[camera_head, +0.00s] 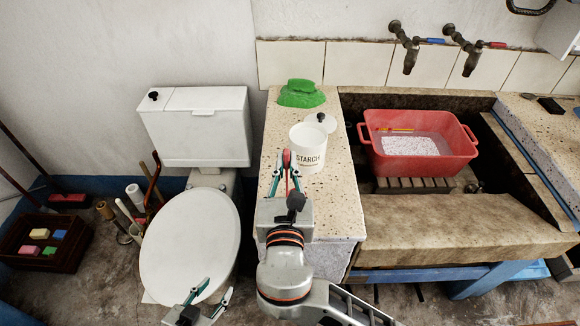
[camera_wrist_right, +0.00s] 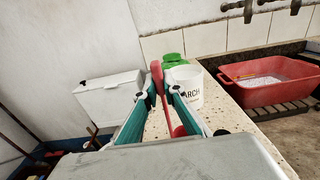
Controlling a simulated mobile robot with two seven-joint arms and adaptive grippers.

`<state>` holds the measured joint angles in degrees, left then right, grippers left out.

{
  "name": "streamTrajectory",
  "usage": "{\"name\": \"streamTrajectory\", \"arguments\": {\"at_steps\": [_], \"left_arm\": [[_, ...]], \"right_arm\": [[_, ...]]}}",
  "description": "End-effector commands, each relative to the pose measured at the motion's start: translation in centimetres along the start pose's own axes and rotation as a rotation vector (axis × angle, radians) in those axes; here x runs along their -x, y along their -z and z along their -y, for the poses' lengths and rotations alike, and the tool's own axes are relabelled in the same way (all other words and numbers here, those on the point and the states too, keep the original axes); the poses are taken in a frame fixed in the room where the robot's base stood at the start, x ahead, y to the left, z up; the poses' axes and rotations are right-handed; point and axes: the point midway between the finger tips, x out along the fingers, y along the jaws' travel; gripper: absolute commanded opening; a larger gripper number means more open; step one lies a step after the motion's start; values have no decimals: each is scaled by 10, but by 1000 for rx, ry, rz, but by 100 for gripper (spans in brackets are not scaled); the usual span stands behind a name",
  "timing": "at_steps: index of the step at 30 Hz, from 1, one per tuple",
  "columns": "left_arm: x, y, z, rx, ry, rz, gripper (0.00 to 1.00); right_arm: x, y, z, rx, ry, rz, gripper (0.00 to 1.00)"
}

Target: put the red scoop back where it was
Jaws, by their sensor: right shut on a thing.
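The red scoop (camera_head: 287,159) is between the fingers of my right gripper (camera_head: 286,172), above the speckled stone ledge (camera_head: 335,215). In the right wrist view the scoop (camera_wrist_right: 157,75) stands roughly upright, its handle rising between the fingertips (camera_wrist_right: 160,90) and its red lower end (camera_wrist_right: 179,131) below. My right gripper is shut on it. The white STARCH tub (camera_head: 308,160) stands just right of the scoop; its inside is hard to see. My left gripper (camera_head: 216,289) is at the bottom edge, over the toilet's front, its fingers apart and empty.
A white lid (camera_head: 320,122) with a black knob lies behind the tub. A green object (camera_head: 301,94) sits at the ledge's back. A red basin (camera_head: 425,157) stands in the trough. The toilet (camera_head: 190,245) is left of the ledge. The ledge's front right is clear.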

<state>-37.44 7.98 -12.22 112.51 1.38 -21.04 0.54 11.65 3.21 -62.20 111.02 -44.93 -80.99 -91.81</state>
Motion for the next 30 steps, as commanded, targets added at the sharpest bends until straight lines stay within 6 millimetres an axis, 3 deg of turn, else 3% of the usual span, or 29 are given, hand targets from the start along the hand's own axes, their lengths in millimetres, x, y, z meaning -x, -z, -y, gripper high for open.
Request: {"name": "streamTrajectory", "arguments": {"at_steps": [2,14,15,16,30], "left_arm": [[-7,-9,-1,0,0,2,40],[-5,-8,0,-1,0,3,40],[-5,-8,0,0,0,3,40],[-5,-8,0,-1,0,3,40],[-6,-9,0,0,0,5,40]], "right_arm": [[4,11,-2,-1,0,-4,0],[6,10,-2,0,1,-2,0],[6,10,-2,-1,1,-2,16],[6,10,-2,-1,1,-2,24],[12,8,-3,-1,-1,-3,25]]}}
